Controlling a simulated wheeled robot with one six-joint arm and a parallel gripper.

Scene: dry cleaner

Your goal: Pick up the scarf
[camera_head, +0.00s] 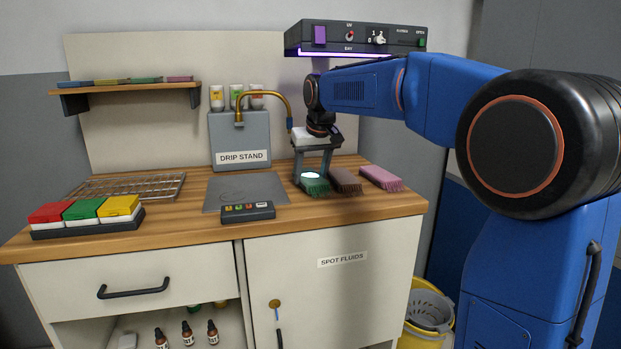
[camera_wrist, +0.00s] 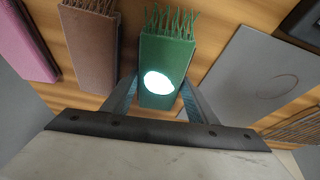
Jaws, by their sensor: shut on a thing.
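A folded green scarf (camera_head: 316,188) with a fringed end lies at the right part of the counter, below my arm. It bears a bright, pale glowing spot, clear in the wrist view on the green scarf (camera_wrist: 170,55). My gripper (camera_head: 312,177) reaches down over it, its fingers shut on the scarf's two long sides. A brown folded scarf (camera_head: 345,181) lies just right of it, and a pink one (camera_head: 382,178) farther right. Whether the green scarf touches the counter is hard to tell.
The wooden counter (camera_head: 170,222) holds a grey mat (camera_head: 235,188), a small button box (camera_head: 248,212), a wire rack (camera_head: 125,186) and red, green and yellow pads. A drip stand (camera_head: 240,135) stands behind. A lamp unit with a purple glow (camera_head: 355,37) hangs above my gripper.

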